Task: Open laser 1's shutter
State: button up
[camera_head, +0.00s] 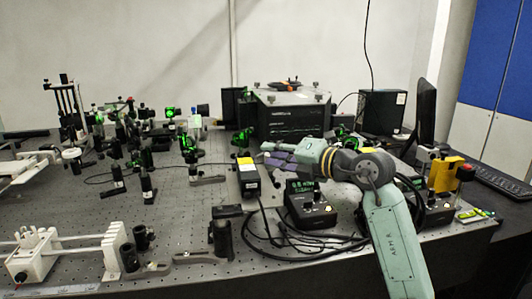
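A black laser-like box with a yellow label (247,177) stands near the middle of the optical bench (185,245). I cannot read whether it is laser 1, and I cannot make out a shutter on it. My gripper (267,153) reaches in from the right and points left. In the picture its fingertips are just above and right of the box; I cannot tell whether they touch it. The fingers are small, and their opening is unclear. A black controller with a lit green display (309,204) stands to the right of the box, below my forearm.
A large black instrument (289,115) stands behind my gripper. Several optics mounts, some lit green (187,147), crowd the left. Black cables (283,238) loop in front of the controller. A yellow device (446,174) and a monitor (426,112) stand at right. The front middle has bare bench.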

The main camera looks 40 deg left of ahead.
jog(key=d+r, duration=0.1)
jog(key=d, duration=0.7)
jog(key=shift+s+d, duration=0.3)
jog(key=shift+d, duration=0.05)
